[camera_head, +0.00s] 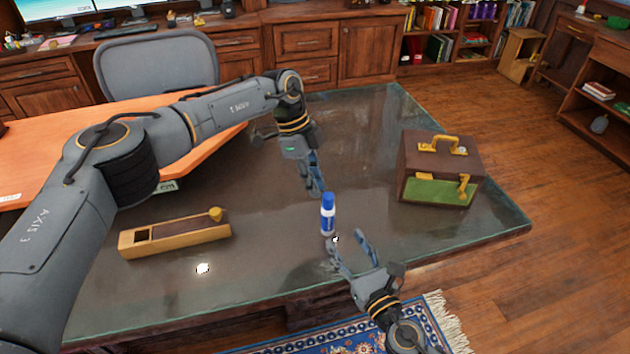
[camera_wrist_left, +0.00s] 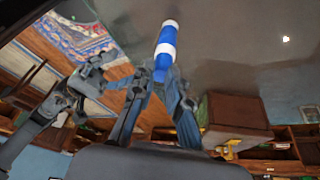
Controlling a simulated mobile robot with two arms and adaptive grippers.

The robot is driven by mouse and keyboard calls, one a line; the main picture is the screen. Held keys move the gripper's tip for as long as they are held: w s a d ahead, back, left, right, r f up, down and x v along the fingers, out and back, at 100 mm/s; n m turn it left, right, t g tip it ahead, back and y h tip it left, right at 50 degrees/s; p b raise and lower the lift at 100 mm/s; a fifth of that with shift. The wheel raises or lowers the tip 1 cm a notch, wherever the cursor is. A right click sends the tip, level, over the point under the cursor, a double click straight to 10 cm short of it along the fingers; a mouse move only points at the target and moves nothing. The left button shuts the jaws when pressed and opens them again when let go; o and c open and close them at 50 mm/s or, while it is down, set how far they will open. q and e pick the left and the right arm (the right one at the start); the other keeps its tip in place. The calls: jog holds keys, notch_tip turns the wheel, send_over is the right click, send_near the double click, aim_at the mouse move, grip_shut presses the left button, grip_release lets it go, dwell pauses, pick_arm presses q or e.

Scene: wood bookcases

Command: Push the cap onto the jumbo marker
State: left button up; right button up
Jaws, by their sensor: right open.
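The jumbo marker (camera_head: 327,221) is blue and white and upright over the glass-topped desk, its blue end up. A white band separates this blue end, which looks like the cap (camera_head: 328,198), from the blue body. My left gripper (camera_head: 321,192) comes down from above, its fingertips close against the blue end. The left wrist view shows the marker (camera_wrist_left: 167,36) with its near blue end between the left fingertips (camera_wrist_left: 160,76). I cannot tell whether the marker's foot touches the desk. My right gripper (camera_head: 346,240) is open and empty, just below and right of the marker.
A wooden box (camera_head: 176,234) with a slot lies on the desk (camera_head: 240,280) at left. A brown and green case (camera_head: 440,168) with yellow fittings stands at right. The desk between them is mostly clear. The desk's front edge is close to my right gripper.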

pick_arm(q)
jog(key=shift+f, duration=0.15)
pick_arm(e)
jog(key=shift+f, duration=0.15)
pick_arm(q)
jog(key=shift+d+f, duration=0.15)
jog(key=shift+f, duration=0.2)
jog(key=s+p+v, duration=0.1)
jog(key=p+v, duration=0.2)
jog(key=v, duration=0.3)
jog(key=shift+w, duration=0.45)
pick_arm(e)
notch_tip(320, 180, up, 4)
jog(key=shift+f, duration=0.1)
